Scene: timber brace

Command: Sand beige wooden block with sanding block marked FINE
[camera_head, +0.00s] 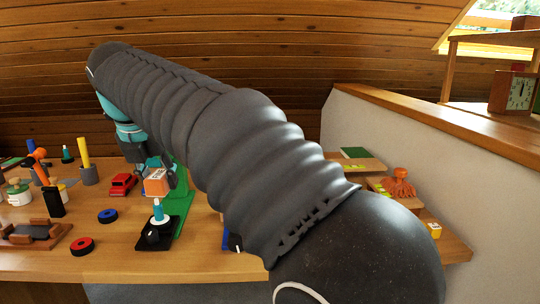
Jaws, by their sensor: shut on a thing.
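My gripper (156,172) hangs over the table, left of the middle of the view. It is shut on a small orange block with a white marked face (157,184). The marking is too small to read, so I cannot tell whether it says FINE. The held block is above or in front of a white and teal object (158,212) on a black base; I cannot tell whether they touch. I cannot pick out the beige wooden block for certain. My arm hides much of the table's middle and right.
A green stand (178,212) is close beside my gripper. A red toy car (123,184), a blue ring (107,216), a red ring (82,246) and a brown wooden holder (35,235) are to the left. A white wall (400,140) bounds the right. Bare tabletop (60,268) shows at front left.

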